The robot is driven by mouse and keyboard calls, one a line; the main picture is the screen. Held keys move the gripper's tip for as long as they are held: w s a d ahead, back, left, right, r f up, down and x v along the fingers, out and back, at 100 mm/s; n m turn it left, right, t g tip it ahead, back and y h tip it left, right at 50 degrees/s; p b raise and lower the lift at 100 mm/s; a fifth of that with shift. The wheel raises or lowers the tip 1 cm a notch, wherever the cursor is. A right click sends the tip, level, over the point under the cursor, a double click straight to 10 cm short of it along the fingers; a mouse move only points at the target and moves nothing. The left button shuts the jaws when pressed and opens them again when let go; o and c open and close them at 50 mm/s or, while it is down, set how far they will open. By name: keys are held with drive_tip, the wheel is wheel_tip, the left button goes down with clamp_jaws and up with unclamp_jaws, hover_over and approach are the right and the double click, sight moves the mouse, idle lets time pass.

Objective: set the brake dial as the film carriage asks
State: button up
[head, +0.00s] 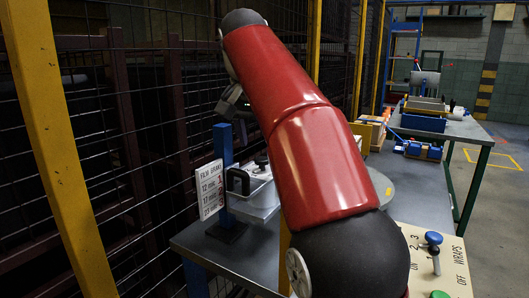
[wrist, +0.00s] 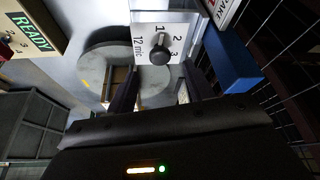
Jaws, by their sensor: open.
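The film carriage's white face plate (wrist: 142,22) is at the top middle of the wrist view, marked 1, 2, 3 and "12 mic". The dark brake dial knob (wrist: 160,51) sits on it; I cannot tell which number it points to. My gripper (wrist: 160,80) is open, its two fingers apart just below the knob in the picture; contact is not visible. In the head view the carriage (head: 262,190) has a black handle and is partly hidden by my red arm.
A blue post (head: 223,160) stands beside the carriage, also seen in the wrist view (wrist: 232,65). A round grey turntable (wrist: 95,70) lies beyond. A control panel (head: 455,268) with a blue-knobbed lever is at lower right. Wire mesh fencing (head: 130,130) closes the left side.

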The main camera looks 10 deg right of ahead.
sight(262, 158)
drive_tip(key=shift+b+x, duration=0.55)
drive_tip(key=shift+x, duration=1.85)
drive_tip(key=shift+c, duration=0.2)
drive_tip(key=c, duration=0.9)
drive_tip(key=shift+r+n+p, duration=0.2)
drive_tip(key=shift+n+p, duration=0.1)
drive_tip(key=shift+n, duration=0.1)
drive_tip(key=shift+f+n+y, duration=0.1)
drive_tip(key=shift+n+y, duration=0.2)
drive_tip(key=o, duration=0.9)
drive_tip(key=shift+o, duration=0.2)
drive_tip(key=v, duration=0.7)
drive_tip(key=shift+s+r+p, duration=0.25)
drive_tip(key=shift+r+p, duration=0.05)
drive_tip(key=shift+p, duration=0.15)
